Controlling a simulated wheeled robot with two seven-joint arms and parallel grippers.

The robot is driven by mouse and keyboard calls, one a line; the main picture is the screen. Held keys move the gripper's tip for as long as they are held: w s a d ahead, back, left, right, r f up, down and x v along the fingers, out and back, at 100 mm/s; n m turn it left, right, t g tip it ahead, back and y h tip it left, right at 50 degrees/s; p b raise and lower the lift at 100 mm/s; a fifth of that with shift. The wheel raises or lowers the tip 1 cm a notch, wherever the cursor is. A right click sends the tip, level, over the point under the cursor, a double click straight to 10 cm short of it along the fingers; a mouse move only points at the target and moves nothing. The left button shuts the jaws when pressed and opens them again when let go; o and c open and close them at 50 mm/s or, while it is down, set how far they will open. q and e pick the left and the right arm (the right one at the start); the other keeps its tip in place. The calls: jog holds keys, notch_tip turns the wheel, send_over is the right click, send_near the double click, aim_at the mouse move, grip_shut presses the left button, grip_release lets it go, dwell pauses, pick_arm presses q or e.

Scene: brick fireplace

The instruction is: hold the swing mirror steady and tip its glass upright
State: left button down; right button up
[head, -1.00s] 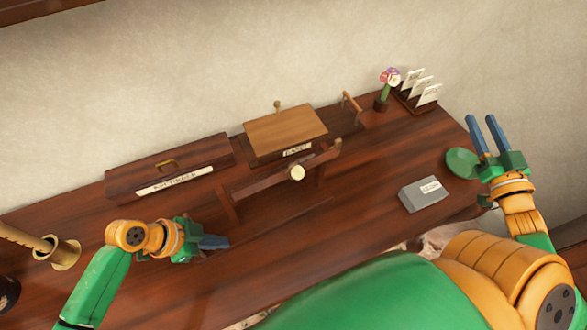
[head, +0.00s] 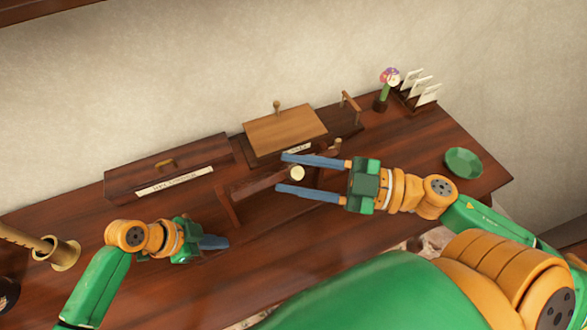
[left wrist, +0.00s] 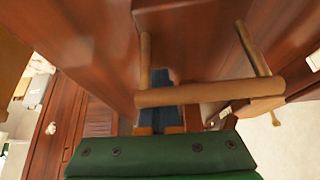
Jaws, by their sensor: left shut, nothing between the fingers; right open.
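The swing mirror's dark wooden frame (head: 262,186) is tipped in the head view, seen almost edge-on, between side posts on the desk. A pale round knob (head: 297,173) sits on its near edge. My right gripper (head: 281,173) is open from the right, and the knob appears between its fingers; contact cannot be told. My left gripper (head: 226,242) is shut and empty, low at the mirror's near left. In the left wrist view a light wooden bar (left wrist: 210,93) on two rods crosses over my blue fingers (left wrist: 166,85).
Behind the mirror stand a dark labelled box (head: 165,170) and a light-lidded box (head: 285,132). A flower pot (head: 382,102) and a card rack (head: 415,95) are at the back right. A green dish (head: 463,162) lies right, a brass holder (head: 62,252) left.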

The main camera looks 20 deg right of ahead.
jog(key=shift+w+a, duration=0.2)
jog(key=shift+a, duration=0.05)
grip_shut()
dwell(1.4)
